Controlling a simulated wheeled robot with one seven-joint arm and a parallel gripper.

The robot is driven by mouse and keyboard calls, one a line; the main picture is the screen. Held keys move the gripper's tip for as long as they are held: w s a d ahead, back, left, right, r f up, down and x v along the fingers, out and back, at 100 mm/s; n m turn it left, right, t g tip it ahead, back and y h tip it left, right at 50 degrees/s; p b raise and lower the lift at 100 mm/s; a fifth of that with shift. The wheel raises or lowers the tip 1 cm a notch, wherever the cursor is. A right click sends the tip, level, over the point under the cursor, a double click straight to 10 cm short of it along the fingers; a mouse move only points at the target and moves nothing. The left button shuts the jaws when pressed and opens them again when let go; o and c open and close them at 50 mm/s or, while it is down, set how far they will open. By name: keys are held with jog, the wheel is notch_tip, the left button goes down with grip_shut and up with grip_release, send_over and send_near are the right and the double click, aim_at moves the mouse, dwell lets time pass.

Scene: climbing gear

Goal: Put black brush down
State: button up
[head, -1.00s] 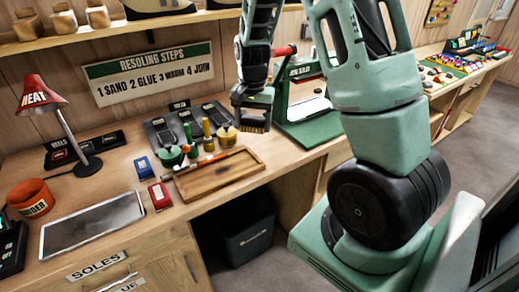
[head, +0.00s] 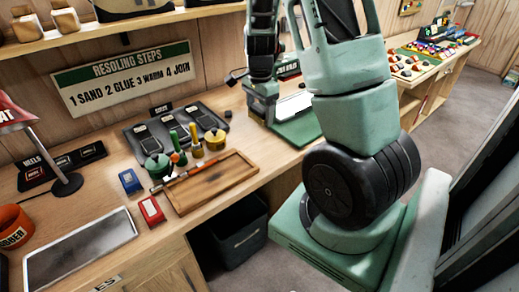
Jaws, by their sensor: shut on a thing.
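My gripper (head: 262,112) hangs over the bench, right of the yellow pot and in front of the green machine. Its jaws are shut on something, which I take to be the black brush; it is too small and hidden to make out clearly. A small dark piece (head: 237,76) sticks out to the left of the gripper; I cannot tell if it is part of the brush. A shallow wooden tray (head: 212,184) lies on the bench, left of and nearer than the gripper.
Green pot (head: 157,166), yellow pot (head: 215,140) and upright handled tools (head: 195,145) stand behind the tray. A blue box (head: 130,181) and red box (head: 151,211) lie left of it. The green machine (head: 297,127) stands right of the gripper. A dark bin (head: 240,235) is below.

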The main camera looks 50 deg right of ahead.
aim_at(260, 157)
notch_tip(260, 157, down, 15)
jog(key=shift+f+p, duration=0.2)
jog(key=shift+p, duration=0.7)
jog(key=shift+f, duration=0.1)
jog(key=o, duration=1)
